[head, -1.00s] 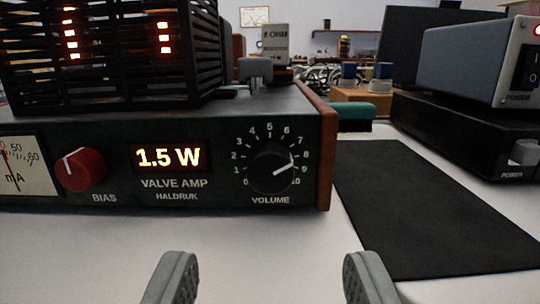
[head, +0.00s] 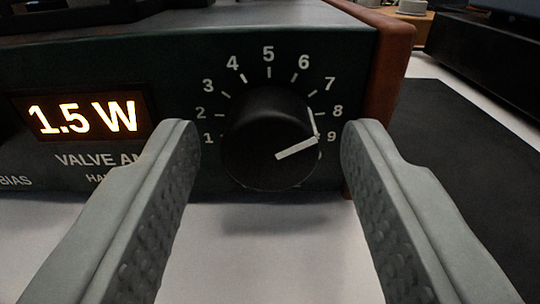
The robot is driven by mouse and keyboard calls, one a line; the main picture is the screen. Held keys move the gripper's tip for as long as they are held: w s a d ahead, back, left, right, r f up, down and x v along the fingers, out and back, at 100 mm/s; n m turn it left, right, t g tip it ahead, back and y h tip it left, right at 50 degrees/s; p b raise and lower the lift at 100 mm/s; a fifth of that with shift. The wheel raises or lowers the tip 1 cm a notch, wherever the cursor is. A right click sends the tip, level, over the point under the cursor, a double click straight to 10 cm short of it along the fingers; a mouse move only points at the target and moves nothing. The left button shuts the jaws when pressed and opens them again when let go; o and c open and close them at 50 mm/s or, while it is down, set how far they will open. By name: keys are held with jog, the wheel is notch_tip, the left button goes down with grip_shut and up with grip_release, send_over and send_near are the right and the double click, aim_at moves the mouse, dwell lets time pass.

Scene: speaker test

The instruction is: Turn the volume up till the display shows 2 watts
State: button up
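The black volume knob (head: 262,125) is on the right of the dark green valve amp's front panel (head: 170,184). The lit display (head: 82,114) left of the knob reads 1.5 W. My gripper (head: 270,128) is open, with one grey finger at each side of the knob. Gaps show between both fingers and the knob, so neither touches it. The left finger hides part of the "VALVE AMP" lettering. The VOLUME label and the 0 and 10 marks are not visible.
A brown wooden side panel (head: 388,85) ends the amp at the right, close behind the right finger. A black mat (head: 460,150) lies right of it, with a dark unit (head: 480,55) beyond. The white table in front of the amp is clear.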

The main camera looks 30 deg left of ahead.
jog(key=c, duration=0.8)
jog(key=shift+m, duration=0.8)
jog(key=o, duration=1)
jog(key=v, duration=1.7)
jog(key=shift+s+d, duration=0.1)
jog(key=shift+s, duration=0.1)
